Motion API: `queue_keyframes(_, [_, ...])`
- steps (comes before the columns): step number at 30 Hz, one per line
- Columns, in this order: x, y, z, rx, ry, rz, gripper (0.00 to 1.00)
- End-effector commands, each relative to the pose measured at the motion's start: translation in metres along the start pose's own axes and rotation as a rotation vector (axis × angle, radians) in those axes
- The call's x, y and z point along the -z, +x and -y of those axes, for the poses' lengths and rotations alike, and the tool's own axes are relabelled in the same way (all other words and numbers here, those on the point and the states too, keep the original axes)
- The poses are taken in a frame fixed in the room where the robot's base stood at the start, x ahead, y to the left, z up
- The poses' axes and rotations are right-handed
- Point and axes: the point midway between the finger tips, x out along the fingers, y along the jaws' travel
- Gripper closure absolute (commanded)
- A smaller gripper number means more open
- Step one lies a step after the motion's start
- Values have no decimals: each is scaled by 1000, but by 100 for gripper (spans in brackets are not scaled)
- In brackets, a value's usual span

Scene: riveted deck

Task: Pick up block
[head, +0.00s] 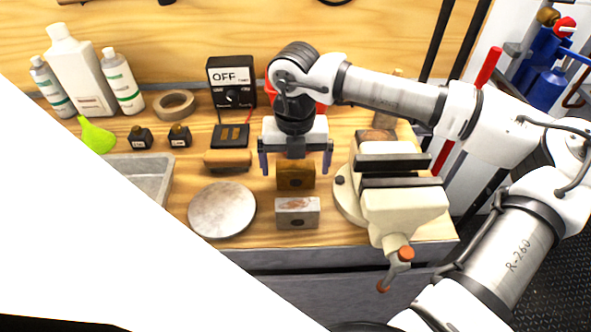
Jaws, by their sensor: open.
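A brown block (295,177) with a dark spot on its front face sits on the wooden workbench (340,232). A grey-white block (297,214) with a reddish, worn top sits just in front of it, nearer the bench edge. My gripper (296,171) is open and points down. Its two fingers show to the left and right of the brown block, with space on both sides. The gripper's body hides part of the area behind the block. I cannot tell how far the fingertips are above the bench.
A cream vise (405,205) stands close on the right. A round metal disc (222,209) and a wood-backed brush-like piece (228,160) lie to the left.

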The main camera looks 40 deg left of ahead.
Motion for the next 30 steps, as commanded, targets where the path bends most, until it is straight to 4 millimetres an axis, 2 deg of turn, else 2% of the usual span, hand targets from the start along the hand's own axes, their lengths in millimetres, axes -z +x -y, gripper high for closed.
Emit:
queue_keyframes(6, [1, 24, 0, -1, -1, -2, 2])
queue_keyframes(14, [0, 26, 0, -1, -1, 1, 3])
queue_keyframes(27, [0, 26, 1, -1, -1, 0, 61])
queue_keyframes(30, [0, 25, 0, -1, -1, 1, 64])
